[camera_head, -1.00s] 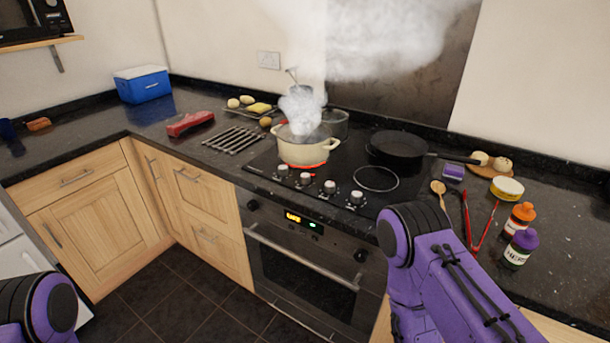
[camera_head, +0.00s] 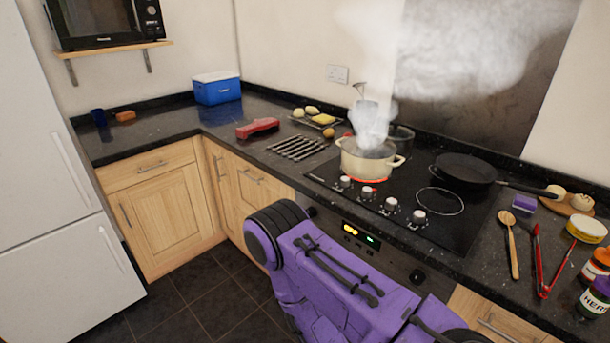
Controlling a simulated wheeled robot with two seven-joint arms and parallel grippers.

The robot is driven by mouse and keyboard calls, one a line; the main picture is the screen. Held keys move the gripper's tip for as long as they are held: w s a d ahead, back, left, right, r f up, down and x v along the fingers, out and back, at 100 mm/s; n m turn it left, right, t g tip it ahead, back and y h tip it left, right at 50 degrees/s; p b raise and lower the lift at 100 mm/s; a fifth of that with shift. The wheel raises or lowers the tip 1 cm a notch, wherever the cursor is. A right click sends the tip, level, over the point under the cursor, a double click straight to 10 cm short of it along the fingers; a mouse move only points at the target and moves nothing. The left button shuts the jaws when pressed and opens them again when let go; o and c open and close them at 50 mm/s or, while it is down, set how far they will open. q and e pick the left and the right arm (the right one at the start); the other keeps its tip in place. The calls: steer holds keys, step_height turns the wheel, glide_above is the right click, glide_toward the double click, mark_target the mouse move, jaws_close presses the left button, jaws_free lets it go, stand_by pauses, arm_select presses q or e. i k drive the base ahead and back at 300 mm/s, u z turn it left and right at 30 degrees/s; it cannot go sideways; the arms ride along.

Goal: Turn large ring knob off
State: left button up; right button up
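A black hob (camera_head: 330,176) with a row of several white-topped knobs along its front edge is set in the worktop. The knobs include the leftmost (camera_head: 345,182), the second (camera_head: 367,193) and the rightmost (camera_head: 418,218). A cream pot (camera_head: 362,165) steams on a ring that glows red at its front left. A large bare ring (camera_head: 440,201) outlined in white lies to its right and does not glow. My purple right arm crosses the lower middle, in front of the oven. Neither gripper is in view.
A black frying pan (camera_head: 466,168) sits at the hob's back right, its handle pointing right. A wooden spoon (camera_head: 511,243), red tongs (camera_head: 541,265) and bottles (camera_head: 596,268) lie or stand right of the hob. A metal rack (camera_head: 297,148) lies to its left.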

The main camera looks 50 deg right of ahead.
mark_target(367, 193)
steer(key=u, duration=0.1)
steer(key=i, duration=0.9)
steer(key=z, duration=1.8)
